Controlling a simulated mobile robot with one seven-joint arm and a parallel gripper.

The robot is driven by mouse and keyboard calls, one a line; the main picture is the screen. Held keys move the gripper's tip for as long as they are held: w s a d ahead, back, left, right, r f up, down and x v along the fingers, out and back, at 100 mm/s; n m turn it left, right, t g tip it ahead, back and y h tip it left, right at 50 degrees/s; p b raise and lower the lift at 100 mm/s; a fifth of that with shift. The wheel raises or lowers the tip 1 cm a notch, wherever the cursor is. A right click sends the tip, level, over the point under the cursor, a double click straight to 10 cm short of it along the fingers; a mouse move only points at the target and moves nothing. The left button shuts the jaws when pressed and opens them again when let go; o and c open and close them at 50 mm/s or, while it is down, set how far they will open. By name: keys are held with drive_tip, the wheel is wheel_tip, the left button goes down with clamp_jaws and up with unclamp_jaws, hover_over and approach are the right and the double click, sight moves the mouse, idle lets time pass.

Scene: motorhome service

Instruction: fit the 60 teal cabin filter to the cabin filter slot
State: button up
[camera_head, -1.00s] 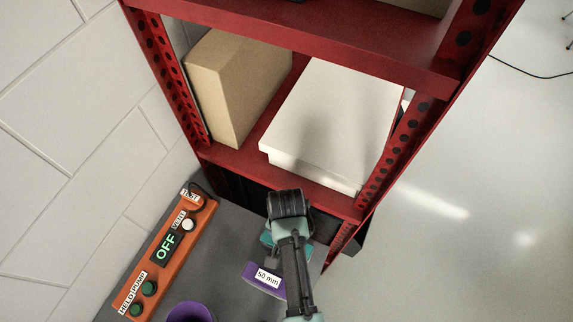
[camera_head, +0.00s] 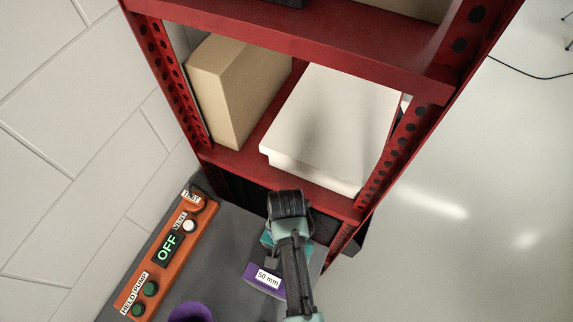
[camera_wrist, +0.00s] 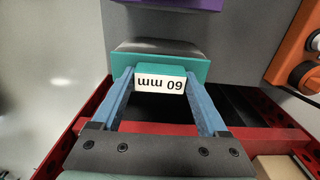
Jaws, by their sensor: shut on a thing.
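The teal cabin filter (camera_wrist: 158,58) has a white label reading "60 mm", upside down in the wrist view. My gripper (camera_wrist: 158,76) is shut on its labelled tab, with one blue finger on each side. In the head view only a small teal part of the filter (camera_head: 268,238) shows beside my arm. It is over the grey bench top, near the red rack. I cannot tell whether it touches the bench. I cannot make out the cabin filter slot in either view.
A purple block labelled "50 mm" (camera_head: 252,273) lies beside my arm on the grey bench (camera_head: 222,245). A purple round thing (camera_head: 190,313) is at the front. An orange control panel reading OFF (camera_head: 165,250) is at left. The red rack (camera_head: 235,165) holds two boxes behind.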

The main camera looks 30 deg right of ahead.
clamp_jaws()
wheel_tip(320, 180, up, 8)
drive_tip(key=p, duration=0.8)
drive_tip(key=shift+r, duration=0.2)
